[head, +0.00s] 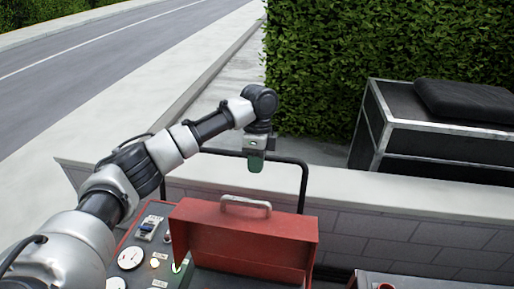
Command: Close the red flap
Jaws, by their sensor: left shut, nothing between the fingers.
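The red flap (240,232) stands raised at the bottom centre of the head view, with a pale grey handle (246,204) on its top edge. A dark opening or recess shows below it, partly cut off by the frame. My left gripper (256,164) points down, shut and empty. In the picture it is just above the handle, with a visible gap between them. I cannot tell how far behind the flap it is. My right gripper is not in view.
A control panel (137,261) with gauges and lit buttons lies left of the flap. A black tube rail (304,185) stands behind it. Beyond are a low grey block wall (400,235), a black case (440,140) and a hedge (350,60). Another red part (420,281) is at lower right.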

